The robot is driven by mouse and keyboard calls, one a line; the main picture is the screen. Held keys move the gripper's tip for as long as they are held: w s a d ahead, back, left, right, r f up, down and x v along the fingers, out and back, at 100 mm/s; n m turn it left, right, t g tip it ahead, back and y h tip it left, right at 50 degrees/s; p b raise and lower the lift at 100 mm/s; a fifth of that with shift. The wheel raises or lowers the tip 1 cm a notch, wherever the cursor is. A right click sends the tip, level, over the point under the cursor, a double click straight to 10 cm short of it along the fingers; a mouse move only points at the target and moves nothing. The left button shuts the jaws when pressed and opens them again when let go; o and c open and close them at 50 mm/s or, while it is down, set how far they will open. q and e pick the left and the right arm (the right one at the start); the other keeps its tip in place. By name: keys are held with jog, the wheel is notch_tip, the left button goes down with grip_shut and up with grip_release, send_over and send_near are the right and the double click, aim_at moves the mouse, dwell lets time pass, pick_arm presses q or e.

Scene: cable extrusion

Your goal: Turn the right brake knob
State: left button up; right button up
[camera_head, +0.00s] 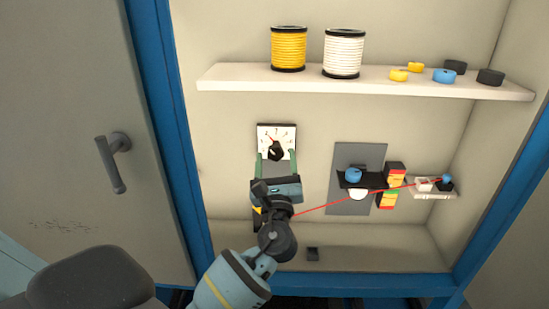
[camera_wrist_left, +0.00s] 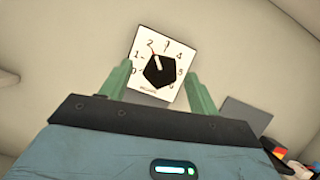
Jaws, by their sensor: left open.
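A black knob (camera_head: 275,150) sits on a white dial plate (camera_head: 263,131) with numbers and a red mark, on the cabinet's back wall. In the left wrist view the knob (camera_wrist_left: 159,71) is angular, and its white pointer is directed up and slightly left, near the 2. My left gripper (camera_head: 276,155) is open in front of the dial. Its green fingers stand on either side of the knob; I cannot tell whether they touch it. My right gripper is not in view. I cannot tell which knob is the right brake knob.
A grey panel (camera_head: 344,152) with a blue knob (camera_head: 353,175) is to the right, beside stacked coloured blocks (camera_head: 392,188). A red line runs across to a small ledge (camera_head: 433,195). A shelf (camera_head: 365,83) above holds yellow and white spools. The cabinet door (camera_head: 70,150) stands at left.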

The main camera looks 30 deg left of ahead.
pick_arm(q)
jog(key=shift+w+a+r, duration=0.1)
jog(key=shift+w+a, duration=0.15)
jog(key=shift+w, duration=0.1)
jog(key=shift+c, duration=0.2)
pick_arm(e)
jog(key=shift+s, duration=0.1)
pick_arm(q)
jog(key=c, duration=0.9)
